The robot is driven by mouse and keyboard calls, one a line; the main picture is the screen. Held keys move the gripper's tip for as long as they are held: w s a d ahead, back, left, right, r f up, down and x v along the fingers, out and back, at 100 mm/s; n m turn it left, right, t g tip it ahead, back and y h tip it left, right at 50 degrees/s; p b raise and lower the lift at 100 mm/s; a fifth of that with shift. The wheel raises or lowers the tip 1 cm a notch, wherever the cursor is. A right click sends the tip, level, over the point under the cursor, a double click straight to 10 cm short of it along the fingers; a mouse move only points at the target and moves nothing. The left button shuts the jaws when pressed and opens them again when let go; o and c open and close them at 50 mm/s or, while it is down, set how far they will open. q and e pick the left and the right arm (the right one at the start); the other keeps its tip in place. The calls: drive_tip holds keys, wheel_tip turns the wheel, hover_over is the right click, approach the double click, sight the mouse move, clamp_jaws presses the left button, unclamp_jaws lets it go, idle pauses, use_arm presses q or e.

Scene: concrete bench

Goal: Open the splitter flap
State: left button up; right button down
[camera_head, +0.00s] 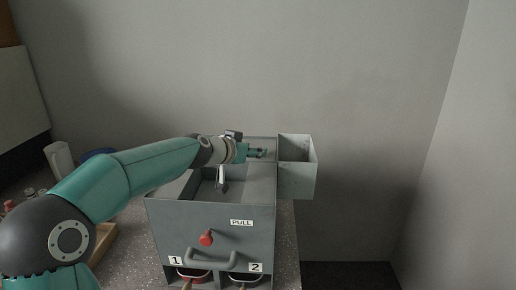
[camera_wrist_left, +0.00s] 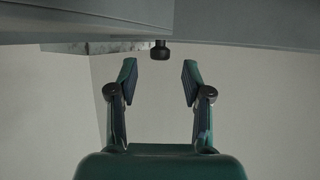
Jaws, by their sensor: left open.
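The splitter is a grey box (camera_head: 190,222) with a PULL label, a red knob (camera_head: 206,238) and a grey bar handle (camera_head: 212,257) on its front. Its top is open, and a pale upright piece (camera_head: 221,177) shows inside. I cannot tell which part is the flap. My left gripper (camera_head: 262,153) is over the box's back right top. In the left wrist view my gripper (camera_wrist_left: 160,75) is open and empty. A dark knob (camera_wrist_left: 160,51) under a grey panel (camera_wrist_left: 250,22) sits just beyond the fingertips, centred between them, not clasped. My right gripper is out of view.
A pale square bin (camera_head: 298,178) is fixed at the box's right side. Two round openings marked 1 (camera_head: 193,274) and 2 (camera_head: 245,277) are at the bottom front. A white cup (camera_head: 58,158) stands at the far left. The wall is close behind.

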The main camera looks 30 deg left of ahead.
sight(258, 160)
use_arm(q)
drive_tip(key=shift+x, duration=1.55)
clamp_jaws()
drive_tip(key=shift+d, duration=0.15)
